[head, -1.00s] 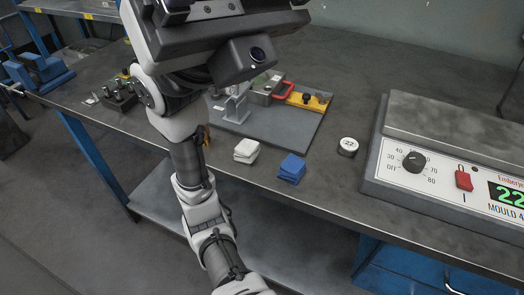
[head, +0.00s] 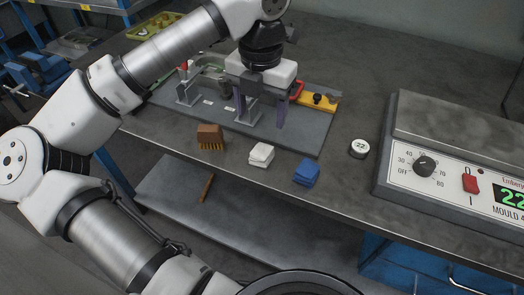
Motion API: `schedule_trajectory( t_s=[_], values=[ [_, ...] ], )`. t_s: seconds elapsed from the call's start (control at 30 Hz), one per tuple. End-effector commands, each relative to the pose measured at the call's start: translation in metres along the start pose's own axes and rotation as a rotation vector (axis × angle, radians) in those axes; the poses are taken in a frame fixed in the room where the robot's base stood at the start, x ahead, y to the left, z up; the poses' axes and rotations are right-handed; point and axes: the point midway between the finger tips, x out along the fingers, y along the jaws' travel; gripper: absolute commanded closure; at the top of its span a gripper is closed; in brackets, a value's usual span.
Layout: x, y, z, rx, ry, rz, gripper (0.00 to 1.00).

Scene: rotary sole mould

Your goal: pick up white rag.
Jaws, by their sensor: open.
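The white rag (head: 261,154) is a small folded block of cloth on the bench near its front edge, between a brown brush and a blue rag. It is in full view in the head view. My gripper (head: 261,122) points down behind the rag in the picture, over the grey plate. Its two fingers are apart with nothing seen between them. The fingers look clear of the rag; their exact height above the plate is hard to tell.
The brush (head: 210,133) lies left of the white rag, and the blue rag (head: 307,173) to its right. Fixtures stand on the grey plate (head: 305,130) behind.

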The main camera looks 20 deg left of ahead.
Motion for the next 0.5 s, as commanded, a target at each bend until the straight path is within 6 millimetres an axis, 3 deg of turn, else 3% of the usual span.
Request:
schedule_trajectory(
  t_s=[0.2,0.5],
  values=[
    [0.041,-0.001,0.0,0.003,0.0,-0.006,0.35],
    [0.065,-0.002,0.001,0.004,-0.001,-0.007,0.35]
  ],
)
